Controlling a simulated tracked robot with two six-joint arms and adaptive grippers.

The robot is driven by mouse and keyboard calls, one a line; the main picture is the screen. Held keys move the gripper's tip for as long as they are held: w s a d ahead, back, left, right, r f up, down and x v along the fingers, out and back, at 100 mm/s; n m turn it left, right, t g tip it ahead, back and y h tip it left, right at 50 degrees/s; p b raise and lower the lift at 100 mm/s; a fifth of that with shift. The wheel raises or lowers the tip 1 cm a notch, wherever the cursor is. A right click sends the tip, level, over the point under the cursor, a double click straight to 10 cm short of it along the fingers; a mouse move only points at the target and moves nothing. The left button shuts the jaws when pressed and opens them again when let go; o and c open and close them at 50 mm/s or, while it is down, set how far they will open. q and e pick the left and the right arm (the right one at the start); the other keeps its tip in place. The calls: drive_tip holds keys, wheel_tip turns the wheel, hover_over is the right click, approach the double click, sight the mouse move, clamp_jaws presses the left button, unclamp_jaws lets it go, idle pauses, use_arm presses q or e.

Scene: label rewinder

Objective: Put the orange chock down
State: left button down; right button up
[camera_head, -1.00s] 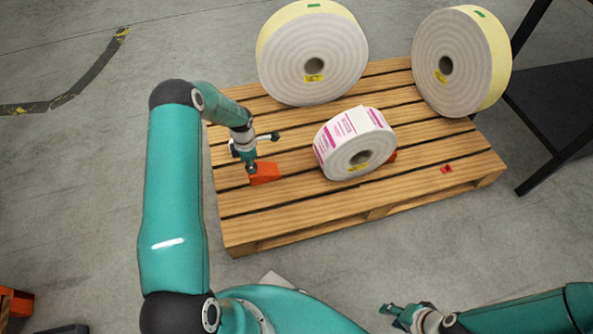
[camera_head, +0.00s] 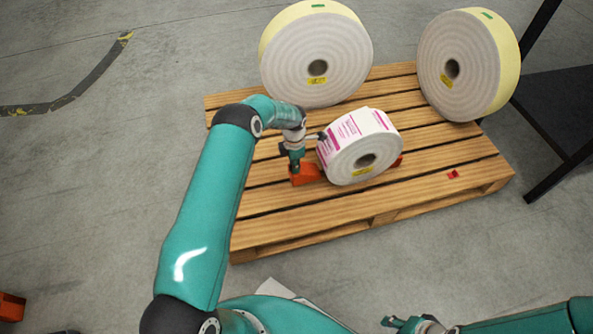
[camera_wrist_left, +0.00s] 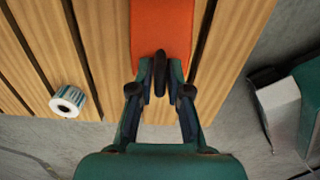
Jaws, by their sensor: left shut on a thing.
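The orange chock (camera_head: 309,174) is at the left foot of the magenta-printed label roll (camera_head: 352,145), on or just above the pallet slats; I cannot tell which. It seems to touch or nearly touch the roll. My left gripper (camera_head: 295,167) is shut on the chock, pointing down. In the left wrist view the chock (camera_wrist_left: 162,28) extends away from my left gripper (camera_wrist_left: 161,88), with a dark upright piece between the fingers. Another orange-red piece (camera_head: 398,161) shows at the roll's right side, mostly hidden. My right gripper (camera_head: 405,323) is at the bottom edge, its jaw gap unclear.
The wooden pallet (camera_head: 300,226) carries two large pale rolls, one at the back (camera_head: 316,70) and one at the right (camera_head: 453,85). A small red tag (camera_head: 453,174) lies on the front slats. A black stand (camera_head: 560,110) is at the right.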

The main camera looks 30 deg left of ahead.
sight(305, 168)
use_arm(q)
wheel_tip(305, 168, down, 3)
drive_tip(key=shift+w+d+f+b, duration=0.1)
drive_tip(key=shift+w+f+b, duration=0.05)
drive_tip(key=shift+b, duration=0.4)
drive_tip(key=shift+w+d, duration=0.15)
drive_tip(key=shift+w, duration=0.05)
drive_tip(key=shift+f+b, duration=0.6)
drive_tip(key=shift+b, duration=0.15)
drive_tip(key=c, duration=1.1)
unclamp_jaws()
